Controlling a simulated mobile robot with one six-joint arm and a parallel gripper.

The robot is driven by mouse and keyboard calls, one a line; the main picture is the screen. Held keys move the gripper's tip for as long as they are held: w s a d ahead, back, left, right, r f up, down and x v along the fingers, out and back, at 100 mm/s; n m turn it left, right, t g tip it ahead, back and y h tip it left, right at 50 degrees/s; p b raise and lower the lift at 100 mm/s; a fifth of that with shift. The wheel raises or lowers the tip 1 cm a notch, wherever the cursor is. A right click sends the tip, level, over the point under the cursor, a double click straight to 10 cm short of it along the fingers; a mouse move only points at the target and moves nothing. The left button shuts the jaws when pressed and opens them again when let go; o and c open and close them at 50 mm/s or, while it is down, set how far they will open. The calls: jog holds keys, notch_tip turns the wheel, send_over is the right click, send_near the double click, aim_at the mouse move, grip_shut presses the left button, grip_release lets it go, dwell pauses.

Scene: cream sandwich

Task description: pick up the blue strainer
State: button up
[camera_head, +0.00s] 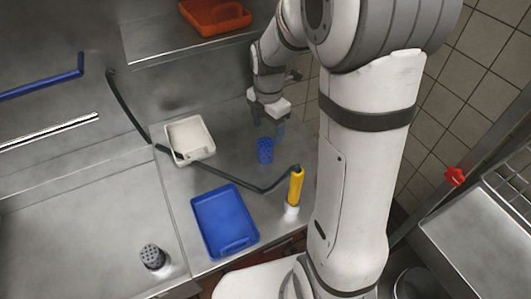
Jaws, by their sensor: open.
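The blue strainer (265,150) is a small perforated blue cup standing on the steel counter (235,168), right of the white tray. My gripper (270,119) points down just above and behind the strainer in the picture. Its jaws are open, and I see nothing between them. The fingertips are small and partly blurred, with a bluish patch by the right one. They look apart from the strainer, but I cannot tell the exact height gap.
A white tray (190,138) and a blue tray (224,222) lie on the counter. A dark hose runs between them to a yellow-handled sprayer (295,188). A shelf with an orange tray (215,15) is above.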

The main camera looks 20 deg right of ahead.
aim_at(266, 142)
jog(key=f, duration=0.2)
jog(key=f+p, duration=0.1)
jog(key=f, duration=0.5)
jog(key=shift+w+a, duration=0.25)
jog(key=shift+a, duration=0.05)
jog(key=c, duration=1.1)
